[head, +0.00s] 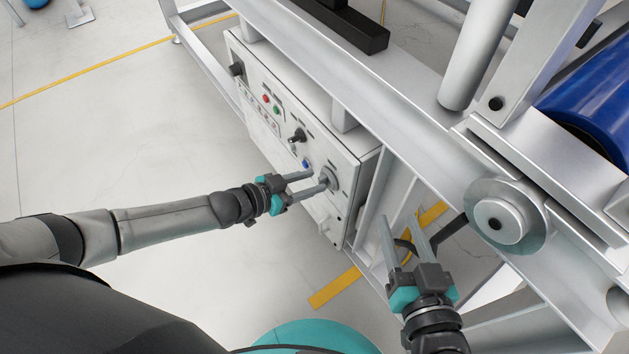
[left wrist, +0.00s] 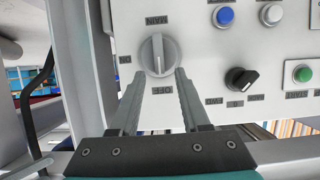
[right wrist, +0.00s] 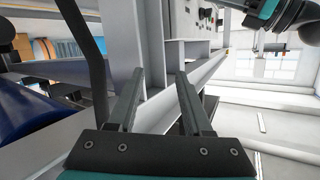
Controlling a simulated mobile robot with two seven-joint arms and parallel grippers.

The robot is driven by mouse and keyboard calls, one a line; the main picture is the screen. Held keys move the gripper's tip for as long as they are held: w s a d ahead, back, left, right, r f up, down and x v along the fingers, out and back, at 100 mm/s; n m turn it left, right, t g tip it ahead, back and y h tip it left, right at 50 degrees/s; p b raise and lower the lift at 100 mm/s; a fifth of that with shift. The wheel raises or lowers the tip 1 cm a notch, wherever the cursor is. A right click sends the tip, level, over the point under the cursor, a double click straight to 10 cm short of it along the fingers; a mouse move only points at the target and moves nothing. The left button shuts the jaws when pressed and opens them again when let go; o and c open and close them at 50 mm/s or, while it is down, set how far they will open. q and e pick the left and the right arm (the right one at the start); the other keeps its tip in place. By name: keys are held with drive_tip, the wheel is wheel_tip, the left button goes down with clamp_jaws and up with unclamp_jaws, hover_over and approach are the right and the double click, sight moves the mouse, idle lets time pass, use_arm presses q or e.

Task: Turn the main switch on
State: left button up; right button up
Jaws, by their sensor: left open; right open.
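The main switch (left wrist: 157,50) is a round grey dial with a raised bar handle, under an upside-down MAIN label in the left wrist view. Its bar stands upright in that view, with one end towards the OFF label. In the head view the switch (head: 333,179) is at the near end of the white control panel (head: 316,148). My left gripper (head: 318,180) is open and faces the panel. In the left wrist view its fingertips (left wrist: 158,75) lie on either side of the dial's lower part; contact cannot be told. My right gripper (head: 402,216) is open and empty beside the frame.
The panel also has a blue button (left wrist: 223,16), a white button (left wrist: 270,14), a black selector (left wrist: 240,79) and a green button (left wrist: 302,73). A metal machine frame (right wrist: 184,55) stands close to my right gripper. A blue roller (head: 590,100) is at the right.

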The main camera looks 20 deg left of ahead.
use_arm(q)
drive_tip(key=shift+b+x, duration=0.35)
drive_tip(key=shift+x, duration=0.5)
use_arm(e)
drive_tip(key=shift+s+a+r+t, duration=0.4)
drive_tip(key=shift+r+t, duration=0.15)
drive_tip(key=shift+t, duration=0.35)
use_arm(q)
drive_tip(key=shift+r, duration=0.1)
clamp_jaws()
use_arm(e)
drive_tip(key=shift+m, duration=0.3)
